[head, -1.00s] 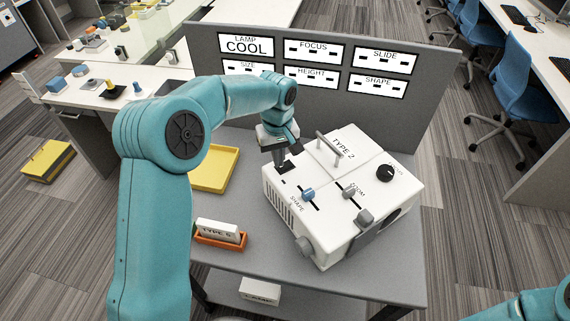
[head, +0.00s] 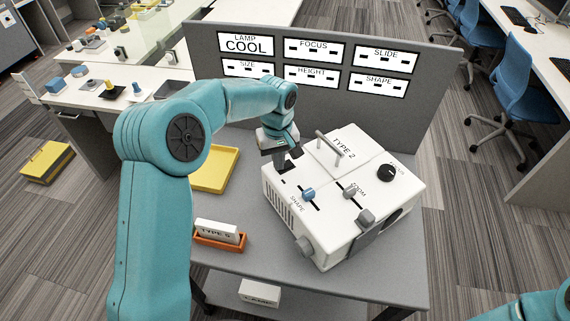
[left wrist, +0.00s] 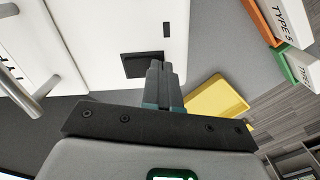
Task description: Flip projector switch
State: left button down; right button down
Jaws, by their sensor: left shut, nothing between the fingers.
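The white projector (head: 375,192), marked TYPE 2, stands on the grey table. A dark switch plate (head: 297,152) shows at its back left corner, partly hidden by my left gripper (head: 281,167). My left gripper is shut and empty, pointing down at the projector top beside this plate. In the left wrist view the shut fingers (left wrist: 162,75) overlap the edge of the black switch plate (left wrist: 135,66). I cannot tell whether they touch it, nor which way the switch is set. My right gripper is out of view; only part of my right arm shows.
The projector top carries a blue slider (head: 308,193), grey knobs, a black dial (head: 385,173) and a handle (head: 329,145). A yellow tray (head: 216,172) and an orange holder (head: 220,241) lie left. A panel (head: 430,85) with signs, one reading LAMP COOL, stands behind.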

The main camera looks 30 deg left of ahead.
pick_arm(q)
notch_tip(320, 180, up, 5)
jog(key=p, duration=0.3)
jog(key=shift+p, duration=0.35)
jog(key=shift+r, duration=0.95)
